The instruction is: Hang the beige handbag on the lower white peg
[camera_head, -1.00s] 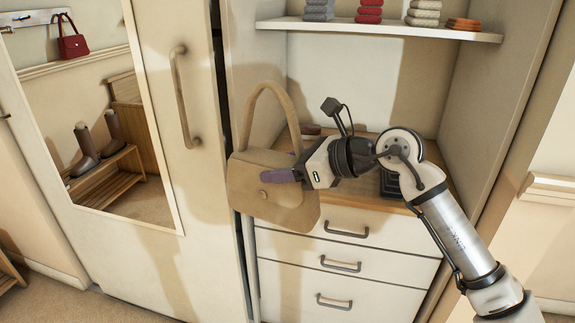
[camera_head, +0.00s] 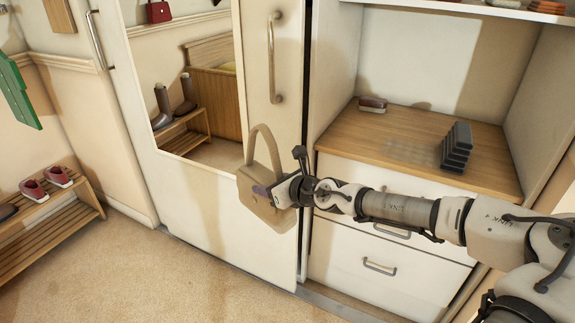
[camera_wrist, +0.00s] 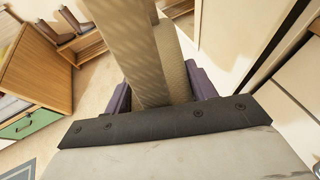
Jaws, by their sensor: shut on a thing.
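The beige handbag (camera_head: 265,203) hangs at the end of my arm in the head view, its handle arching upward, in front of the mirrored wardrobe door. My gripper (camera_head: 265,190) is shut on the bag near its upper part. In the wrist view the bag's handle (camera_wrist: 143,52) rises between the two purple fingers of my gripper (camera_wrist: 160,92). The lower white peg is not seen in the head view or the wrist view.
A mirror (camera_head: 195,85) shows a red bag, boots and a bench. A wooden shoe rack (camera_head: 45,225) with red shoes stands at left. A green item (camera_head: 17,92) hangs above it. Right are drawers (camera_head: 385,205) and a wooden counter (camera_head: 410,150). Carpet in front is clear.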

